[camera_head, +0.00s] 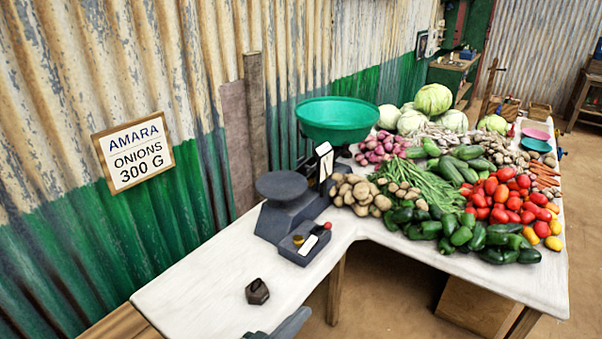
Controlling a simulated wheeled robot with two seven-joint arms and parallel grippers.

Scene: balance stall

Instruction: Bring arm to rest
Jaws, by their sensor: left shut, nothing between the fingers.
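My left gripper (290,324) shows in part at the bottom edge of the head view, low in front of the white table's (205,288) near edge. It is dark grey, shut and empty. The rest of its arm is out of the picture. My right gripper is not in view. A dark weight (257,291) lies on the table a little above and left of the left gripper, apart from it. A balance scale (290,208) with a dark round plate and a green basin (337,118) stands farther back.
Potatoes (360,193), cucumbers, tomatoes (508,197), onions and cabbages crowd the right part of the table. The table's near left part is mostly clear. A sign reading "AMARA ONIONS 300 G" (134,152) hangs on the corrugated wall.

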